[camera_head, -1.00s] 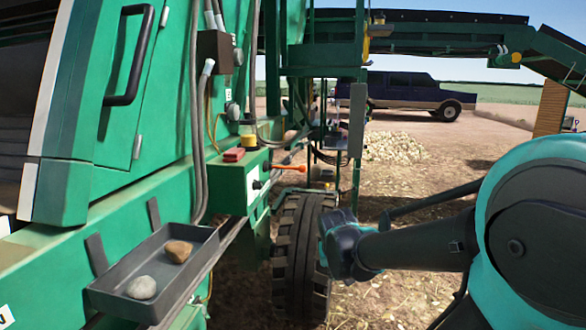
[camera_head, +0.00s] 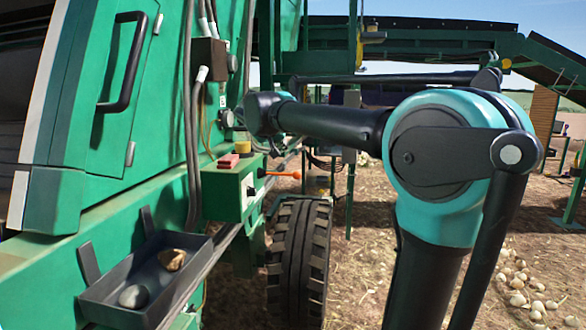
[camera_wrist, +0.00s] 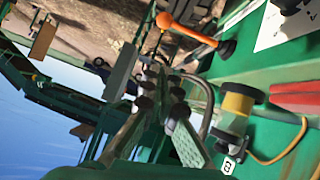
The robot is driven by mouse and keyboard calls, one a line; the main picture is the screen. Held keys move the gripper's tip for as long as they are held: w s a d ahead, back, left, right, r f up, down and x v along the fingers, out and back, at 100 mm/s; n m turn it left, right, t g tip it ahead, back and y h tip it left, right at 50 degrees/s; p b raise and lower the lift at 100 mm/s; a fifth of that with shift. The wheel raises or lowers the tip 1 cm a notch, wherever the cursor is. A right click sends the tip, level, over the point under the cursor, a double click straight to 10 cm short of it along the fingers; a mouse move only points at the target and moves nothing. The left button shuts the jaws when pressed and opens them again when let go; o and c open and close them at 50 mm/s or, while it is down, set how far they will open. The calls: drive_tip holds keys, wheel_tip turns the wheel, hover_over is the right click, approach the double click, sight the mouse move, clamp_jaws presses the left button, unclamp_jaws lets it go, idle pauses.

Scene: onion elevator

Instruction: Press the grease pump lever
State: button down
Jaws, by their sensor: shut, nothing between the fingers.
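The orange grease pump lever (camera_head: 284,174) sticks out to the right from a green box (camera_head: 228,189) on the machine's side. In the wrist view the lever (camera_wrist: 190,32) lies at the top, with its round orange knob at the left end and its dark base at the right. A yellow-banded cylinder (camera_wrist: 237,103) stands below it. My gripper (camera_wrist: 160,90) is shut and empty, below and left of the lever and apart from it. In the head view my dark wrist is above the green box, and the fingers are not clearly seen.
A grey tray (camera_head: 95,296) with two stones hangs at the lower left. A red block (camera_head: 228,161) sits on the green box. Hoses (camera_head: 190,140) run down the green wall. A large tyre (camera_head: 300,255) stands below the lever. Onions (camera_head: 520,290) lie on the ground at right.

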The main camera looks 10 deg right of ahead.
sight(279, 174)
drive_tip(key=shift+f, duration=0.1)
drive_tip(key=s+f+x, duration=0.1)
drive_tip(key=f+x, duration=0.1)
drive_tip(key=x, duration=1)
drive_tip(key=shift+d+f, duration=0.25)
drive_tip(key=shift+f, duration=0.15)
drive_tip(key=shift+s+f, duration=0.15)
